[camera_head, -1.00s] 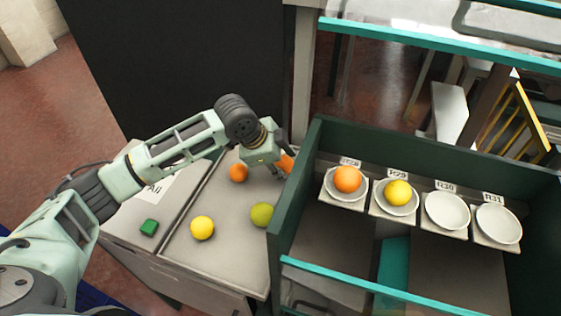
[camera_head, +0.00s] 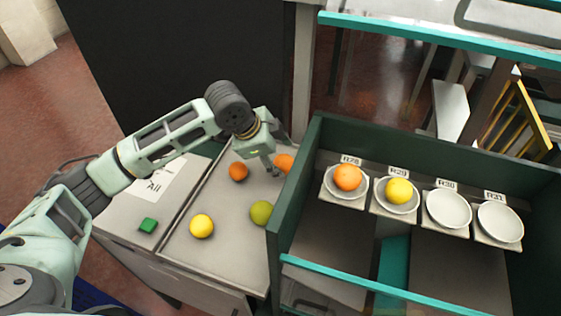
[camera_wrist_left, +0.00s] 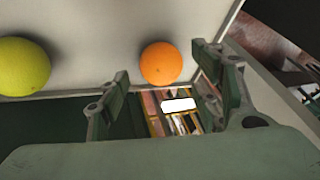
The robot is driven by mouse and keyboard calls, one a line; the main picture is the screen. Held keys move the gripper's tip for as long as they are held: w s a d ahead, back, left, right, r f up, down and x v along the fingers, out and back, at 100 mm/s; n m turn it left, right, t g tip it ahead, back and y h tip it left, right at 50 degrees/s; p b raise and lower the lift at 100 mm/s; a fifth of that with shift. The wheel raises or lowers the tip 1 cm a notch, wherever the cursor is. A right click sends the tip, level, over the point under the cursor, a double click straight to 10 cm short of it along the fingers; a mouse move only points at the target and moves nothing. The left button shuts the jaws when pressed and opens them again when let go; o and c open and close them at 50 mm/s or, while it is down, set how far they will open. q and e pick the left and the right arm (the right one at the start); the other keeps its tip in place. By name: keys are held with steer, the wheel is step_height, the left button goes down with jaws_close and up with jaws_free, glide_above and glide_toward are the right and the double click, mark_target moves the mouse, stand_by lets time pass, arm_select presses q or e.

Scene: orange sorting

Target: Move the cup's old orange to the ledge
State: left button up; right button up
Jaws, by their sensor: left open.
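An orange fruit (camera_head: 284,163) rests on the grey ledge (camera_head: 225,262) beside the green wall, partly hidden by that wall. My left gripper (camera_head: 272,168) is open just left of it; in the left wrist view the orange (camera_wrist_left: 160,63) shows beyond the fingertips (camera_wrist_left: 160,70), not clasped. In the head view another orange (camera_head: 347,178) sits in the white cup (camera_head: 333,193) at R28. A yellow fruit (camera_head: 398,191) is in the R29 cup (camera_head: 381,200). The R30 cup (camera_head: 448,209) and R31 cup (camera_head: 500,222) are empty. My right gripper is not in view.
On the grey ledge lie a darker orange (camera_head: 238,172), a yellow fruit (camera_head: 202,226) and a yellow-green fruit (camera_head: 261,213). The green wall (camera_head: 291,205) separates ledge and cups.

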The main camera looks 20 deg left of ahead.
arm_select(q)
steer(key=b+v, duration=0.1)
steer(key=v, duration=0.8)
